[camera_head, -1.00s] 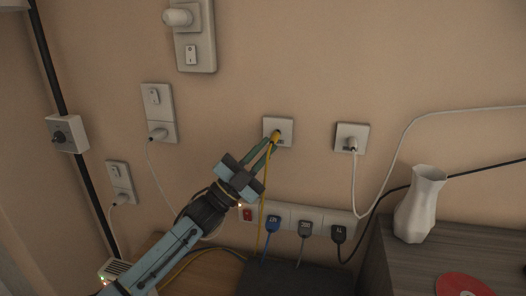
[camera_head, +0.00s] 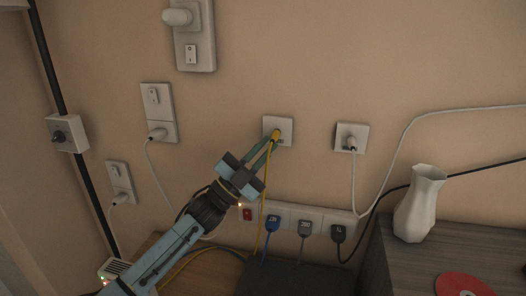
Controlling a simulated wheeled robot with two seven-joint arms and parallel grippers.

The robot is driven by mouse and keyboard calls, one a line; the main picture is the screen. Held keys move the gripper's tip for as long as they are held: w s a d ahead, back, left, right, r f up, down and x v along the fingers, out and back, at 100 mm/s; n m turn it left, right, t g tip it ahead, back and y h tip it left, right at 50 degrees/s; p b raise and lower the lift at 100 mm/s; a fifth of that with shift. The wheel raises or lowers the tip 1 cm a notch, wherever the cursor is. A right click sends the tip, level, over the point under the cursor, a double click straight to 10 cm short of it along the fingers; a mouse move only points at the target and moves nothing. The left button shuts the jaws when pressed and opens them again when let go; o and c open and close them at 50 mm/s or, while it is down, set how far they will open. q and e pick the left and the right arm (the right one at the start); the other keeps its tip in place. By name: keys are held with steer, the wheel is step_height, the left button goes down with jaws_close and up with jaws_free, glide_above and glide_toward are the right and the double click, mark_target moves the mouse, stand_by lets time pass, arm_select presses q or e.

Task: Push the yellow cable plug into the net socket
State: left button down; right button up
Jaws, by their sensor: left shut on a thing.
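The yellow plug (camera_head: 276,134) is at the face of the square white wall socket (camera_head: 285,124) in the middle of the wall. Its yellow cable (camera_head: 266,200) hangs down from it. My left gripper (camera_head: 272,141) reaches up from the lower left, and its fingertips are shut on the yellow plug. The plug appears to touch the socket, but how deep it sits I cannot tell. My right gripper is not in view.
A second white socket (camera_head: 351,138) with a white plug is to the right. Below is a power strip (camera_head: 281,214) with several plugs. A white vase (camera_head: 419,204) stands on a dark cabinet (camera_head: 462,239) at the right.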

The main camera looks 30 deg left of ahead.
arm_select(q)
steer(key=shift+w, duration=0.3)
steer(key=c, duration=1.4)
jaws_free()
steer(key=shift+a, duration=0.1)
steer(key=s+d+p, duration=0.2)
steer(key=s+p, duration=0.2)
steer(key=s, duration=0.4)
steer(key=shift+s+d, duration=0.15)
steer(key=shift+s, duration=0.2)
